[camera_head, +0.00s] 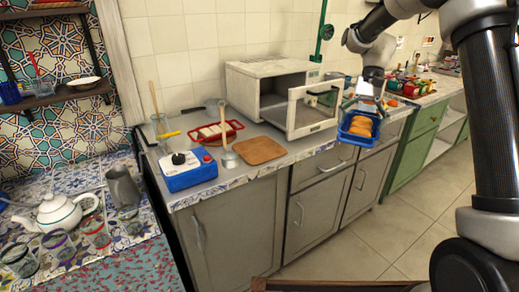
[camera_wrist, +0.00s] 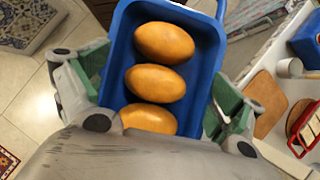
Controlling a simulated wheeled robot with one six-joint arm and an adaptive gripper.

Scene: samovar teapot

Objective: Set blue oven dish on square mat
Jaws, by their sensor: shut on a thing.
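The blue oven dish (camera_head: 347,131) holds orange-brown oval loaves and is held in the air in front of the counter, to the right of the microwave. In the wrist view the dish (camera_wrist: 216,50) fills the middle, with three loaves in it. My gripper (camera_head: 366,103) is shut on the dish, and in the wrist view its green-padded fingers (camera_wrist: 160,95) lie along both sides. The square mat (camera_head: 259,150) is a brown board lying bare on the counter, left of the microwave's open door. It also shows at the right in the wrist view (camera_wrist: 265,90).
A white microwave (camera_head: 249,88) stands with its door (camera_head: 311,112) open toward the front, between the dish and the mat.

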